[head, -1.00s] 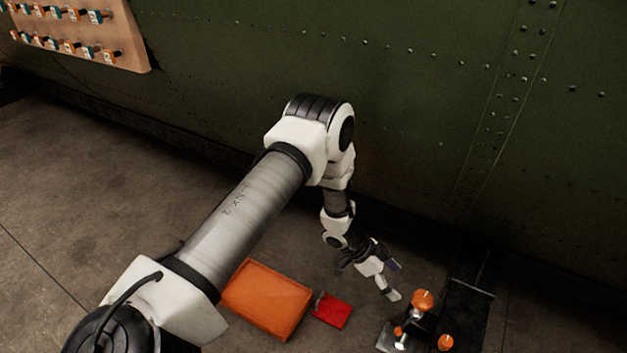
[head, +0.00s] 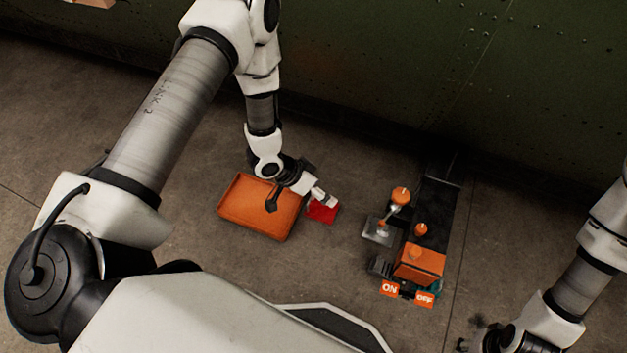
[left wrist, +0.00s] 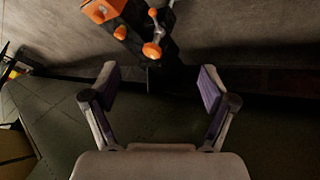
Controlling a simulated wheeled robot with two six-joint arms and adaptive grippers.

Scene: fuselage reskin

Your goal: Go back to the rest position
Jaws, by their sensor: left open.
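My left gripper (head: 322,198) is above the floor near the orange tray and the red pad in the head view; from this angle I cannot tell its height. In the left wrist view its two fingers (left wrist: 158,92) are spread wide with nothing between them. My right arm comes in at the right edge of the head view. Its gripper (head: 478,338) is dark, partly cut off at the bottom edge, and its jaws cannot be made out.
An orange tray (head: 232,212) and a red pad (head: 322,212) lie on the floor. Right of them stands a device with orange knobs (head: 400,196), an orange block (head: 420,262) and ON and OFF labels. The green riveted fuselage wall (head: 400,70) rises behind. Bare floor lies between.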

